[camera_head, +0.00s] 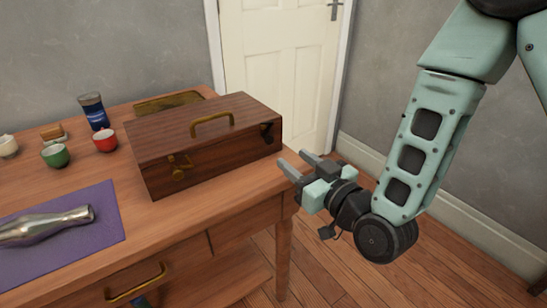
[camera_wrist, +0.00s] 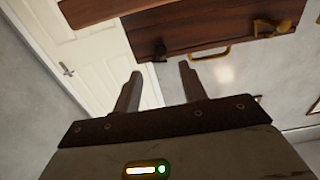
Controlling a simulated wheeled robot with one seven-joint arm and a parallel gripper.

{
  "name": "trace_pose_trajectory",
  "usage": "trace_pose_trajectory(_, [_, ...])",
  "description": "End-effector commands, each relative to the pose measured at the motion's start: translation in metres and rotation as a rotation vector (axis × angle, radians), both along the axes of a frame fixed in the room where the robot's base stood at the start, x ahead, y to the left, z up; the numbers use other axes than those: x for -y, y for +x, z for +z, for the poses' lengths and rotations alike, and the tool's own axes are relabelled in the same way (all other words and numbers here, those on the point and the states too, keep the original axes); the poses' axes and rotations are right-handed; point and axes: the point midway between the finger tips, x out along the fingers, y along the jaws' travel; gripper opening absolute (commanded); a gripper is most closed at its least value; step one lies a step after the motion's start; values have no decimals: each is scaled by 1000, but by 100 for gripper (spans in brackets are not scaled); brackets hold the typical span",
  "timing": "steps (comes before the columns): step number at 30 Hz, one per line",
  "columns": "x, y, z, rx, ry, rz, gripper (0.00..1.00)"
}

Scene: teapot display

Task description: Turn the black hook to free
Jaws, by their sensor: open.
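A dark wooden box (camera_head: 205,150) with a brass handle on its lid stands on the table. The small black hook (camera_head: 267,131) is on the box's right end, near the top edge; its exact turn is hard to tell. In the wrist view the black hook (camera_wrist: 160,50) shows beyond and between my fingertips, on the box (camera_wrist: 195,30). My gripper (camera_head: 292,159) is open and empty, just right of the box and a little below the hook, apart from both. Its two fingers (camera_wrist: 158,72) also show in the wrist view, spread with nothing between them.
A brass latch (camera_head: 179,167) is on the box's front. Cups, a dark blue can (camera_head: 94,111) and a brass tray (camera_head: 168,101) stand behind and left. A metal vase (camera_head: 45,224) lies on a purple mat (camera_head: 108,236). Floor right of the table is clear.

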Motion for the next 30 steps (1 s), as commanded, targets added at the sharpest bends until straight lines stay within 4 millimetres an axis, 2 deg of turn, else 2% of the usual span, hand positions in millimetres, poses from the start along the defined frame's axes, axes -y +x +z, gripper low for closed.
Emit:
trace_pose_trajectory(6, [-24, 36, 1, 2, 3, 0, 42])
trace_pose_trajectory(12, [-41, 60, 0, 0, 1, 1, 42])
trace_pose_trajectory(18, [-49, 71, 0, -1, 1, 1, 42])
trace_pose_trajectory(26, [-49, 72, 0, 0, 0, 1, 42])
trace_pose_trajectory(27, [-49, 72, 0, 0, 0, 1, 37])
trace_pose_trajectory(30, [-49, 72, 0, 0, 0, 1, 9])
